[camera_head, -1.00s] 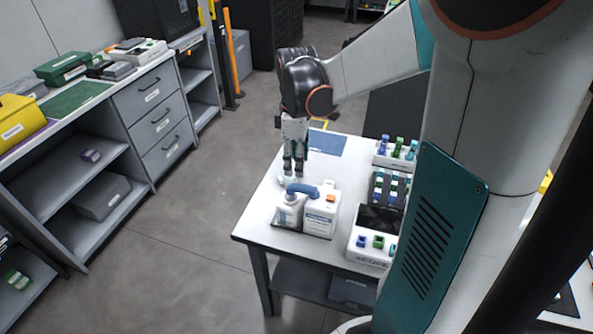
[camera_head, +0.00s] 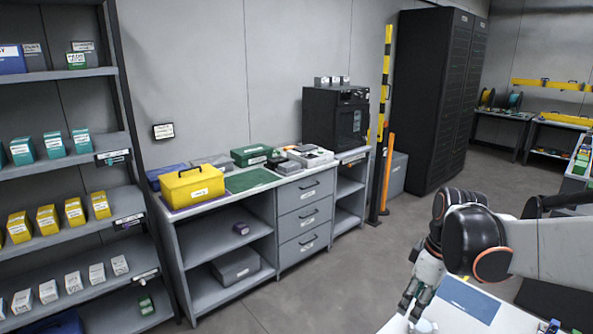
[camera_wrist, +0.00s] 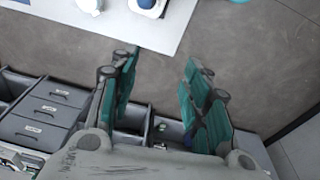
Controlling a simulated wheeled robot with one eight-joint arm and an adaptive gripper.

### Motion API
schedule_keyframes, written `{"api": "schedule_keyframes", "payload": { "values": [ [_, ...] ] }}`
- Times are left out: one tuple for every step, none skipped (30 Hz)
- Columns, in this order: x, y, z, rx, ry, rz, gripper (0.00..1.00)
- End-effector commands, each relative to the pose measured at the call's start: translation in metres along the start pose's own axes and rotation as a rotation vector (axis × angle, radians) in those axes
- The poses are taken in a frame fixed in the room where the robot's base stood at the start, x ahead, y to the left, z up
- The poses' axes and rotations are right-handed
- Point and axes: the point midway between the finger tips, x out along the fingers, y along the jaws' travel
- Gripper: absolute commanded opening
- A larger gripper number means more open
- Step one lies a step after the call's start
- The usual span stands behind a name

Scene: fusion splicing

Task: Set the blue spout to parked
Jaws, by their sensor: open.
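The blue spout is not clearly visible now. The head view cuts off the part of the white table (camera_head: 500,318) where it stood. In the wrist view, the table's edge (camera_wrist: 185,35) crosses the top, with a white container (camera_wrist: 148,8) cut off by the frame; a small dark blue part shows at its top, and I cannot tell whether it is the spout. My gripper (camera_wrist: 160,64) is open and empty, its teal fingers apart. In the head view my gripper (camera_head: 409,303) is tilted near the table's left edge.
A blue mat (camera_head: 468,298) lies on the table. Floor is clear between this table and the grey cabinet (camera_head: 303,218). The cabinet carries a yellow case (camera_head: 190,187) and a green case (camera_head: 252,155). A stocked shelf rack (camera_head: 75,243) stands at left.

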Motion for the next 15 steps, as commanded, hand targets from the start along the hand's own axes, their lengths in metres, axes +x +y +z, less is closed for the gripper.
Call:
{"api": "schedule_keyframes", "payload": {
  "values": [
    [-0.026,-0.016,-0.017,0.011,0.045,0.005,0.43],
    [-0.035,-0.024,-0.025,0.026,0.074,0.007,0.43],
    [-0.045,-0.035,-0.036,0.044,0.109,0.011,0.43],
    [-0.051,-0.042,-0.042,0.061,0.134,0.013,0.43],
    [-0.057,-0.049,-0.046,0.076,0.154,0.016,0.43],
    [-0.062,-0.057,-0.051,0.099,0.179,0.019,0.43],
    [-0.066,-0.063,-0.053,0.115,0.194,0.023,0.43],
    [-0.067,-0.068,-0.054,0.133,0.206,0.028,0.43],
    [-0.069,-0.074,-0.054,0.158,0.220,0.036,0.43],
    [-0.069,-0.078,-0.052,0.178,0.228,0.042,0.43],
    [-0.069,-0.081,-0.050,0.199,0.235,0.051,0.43],
    [-0.068,-0.086,-0.046,0.227,0.243,0.062,0.43],
    [-0.067,-0.090,-0.043,0.249,0.248,0.072,0.43],
    [-0.065,-0.093,-0.038,0.270,0.253,0.083,0.43],
    [-0.063,-0.098,-0.033,0.302,0.260,0.097,0.43]
  ]
}}
